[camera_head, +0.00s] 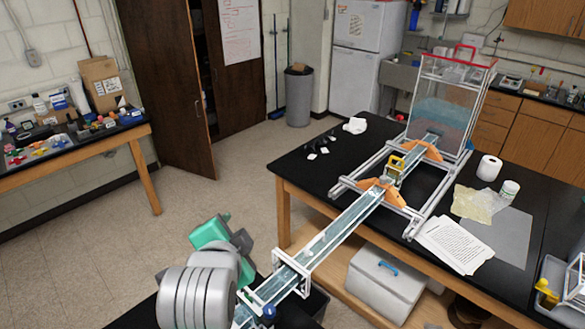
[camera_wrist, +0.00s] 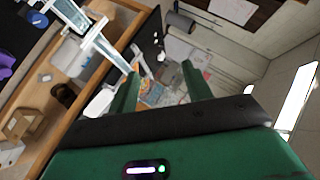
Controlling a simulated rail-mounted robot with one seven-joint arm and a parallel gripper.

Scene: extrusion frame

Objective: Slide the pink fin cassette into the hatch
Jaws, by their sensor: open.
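My gripper (camera_wrist: 160,70) is open. Its two green fingers stand apart with nothing between them in the wrist view. In the head view its green body (camera_head: 210,232) is partly behind my grey arm, left of the channel. A long clear water channel (camera_head: 335,228) runs from the tall clear tank (camera_head: 443,100) toward the lower front. Orange supports (camera_head: 387,193) and a yellow bracket (camera_head: 397,164) sit along it. I cannot make out a pink fin cassette in either view, and I cannot tell which part is the hatch.
The black table (camera_head: 300,172) holds papers (camera_head: 455,245), a paper roll (camera_head: 489,167) and a small jar. A white cooler (camera_head: 385,285) stands on the shelf below. A side bench (camera_head: 75,145) with many small items is at the left. The floor between them is open.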

